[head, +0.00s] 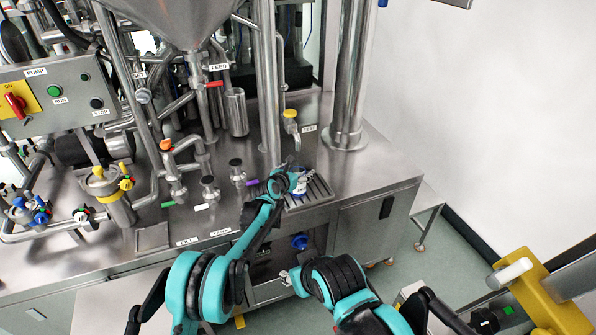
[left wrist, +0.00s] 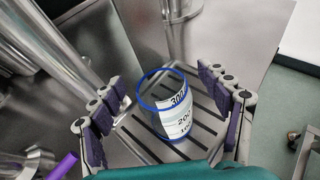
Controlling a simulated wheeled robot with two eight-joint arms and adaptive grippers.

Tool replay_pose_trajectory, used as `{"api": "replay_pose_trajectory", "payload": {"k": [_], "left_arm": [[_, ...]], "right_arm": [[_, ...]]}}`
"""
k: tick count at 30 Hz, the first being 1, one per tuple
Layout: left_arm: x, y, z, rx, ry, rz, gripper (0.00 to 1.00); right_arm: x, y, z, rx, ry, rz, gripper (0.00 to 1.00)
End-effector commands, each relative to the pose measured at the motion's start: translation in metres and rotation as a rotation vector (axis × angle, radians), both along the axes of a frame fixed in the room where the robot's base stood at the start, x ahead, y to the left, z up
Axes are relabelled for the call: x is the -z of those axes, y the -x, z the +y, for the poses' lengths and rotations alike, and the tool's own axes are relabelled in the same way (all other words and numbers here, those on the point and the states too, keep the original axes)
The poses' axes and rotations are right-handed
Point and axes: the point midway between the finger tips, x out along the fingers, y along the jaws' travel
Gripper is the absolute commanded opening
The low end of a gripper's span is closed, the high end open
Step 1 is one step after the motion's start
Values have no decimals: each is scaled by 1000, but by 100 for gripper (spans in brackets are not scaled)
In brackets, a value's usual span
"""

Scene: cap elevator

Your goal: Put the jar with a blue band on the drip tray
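The jar with a blue band (left wrist: 172,112) is clear with a white label and a blue rim. It appears to stand on the slotted drip tray (left wrist: 203,132), between the spread fingers of my left gripper (left wrist: 170,112), with a gap on each side. In the head view the jar (head: 303,189) is partly hidden by my left gripper (head: 293,181), over the left part of the drip tray (head: 322,186). My right arm reaches in front of the cabinet below; its gripper end (head: 285,277) is small and mostly hidden.
A yellow-handled tap labelled TEST (head: 291,122) hangs behind the tray. A purple-handled valve (head: 240,174) is to its left, and a thick steel column (head: 348,90) rises behind. The steel top right of the tray (head: 375,165) is clear.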

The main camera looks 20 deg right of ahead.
Motion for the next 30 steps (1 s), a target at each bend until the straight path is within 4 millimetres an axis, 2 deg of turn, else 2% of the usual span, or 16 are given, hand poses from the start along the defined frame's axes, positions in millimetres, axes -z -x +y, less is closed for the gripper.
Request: {"api": "replay_pose_trajectory", "payload": {"k": [11, 24, 30], "left_arm": [[-4, 5, 7, -1, 0, 0, 77], [-36, 57, 66, -1, 0, 0, 77], [-44, 71, 81, -1, -1, -1, 77]], "right_arm": [[0, 0, 0, 0, 0, 0, 40], [0, 0, 0, 0, 0, 0, 40], [0, 0, 0, 0, 0, 0, 40]]}}
